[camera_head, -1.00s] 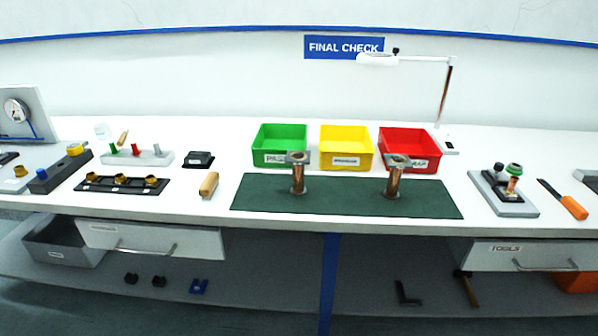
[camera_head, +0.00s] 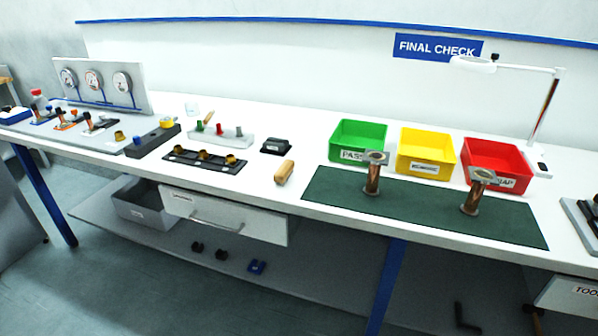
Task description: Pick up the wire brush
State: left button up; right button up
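A small wooden-handled piece (camera_head: 284,172) lies on the white bench, left of the green mat. It looks like the wire brush, but its bristles do not show, so I cannot tell for sure. Another thin wooden handle (camera_head: 208,118) leans up behind the grey block with coloured pegs. Neither of my grippers shows in the view.
A black box (camera_head: 275,146) sits behind the wooden piece; a black tray (camera_head: 203,160) with brass fittings lies left. Two copper pieces stand on the green mat (camera_head: 420,213). Green (camera_head: 345,155), yellow (camera_head: 412,172) and red (camera_head: 538,181) bins stand behind. A drawer (camera_head: 222,214) is below.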

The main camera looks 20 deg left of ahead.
aim_at(282, 174)
jog(key=i+l+u, duration=0.6)
jog(key=l, duration=0.25)
jog(key=i, duration=0.05)
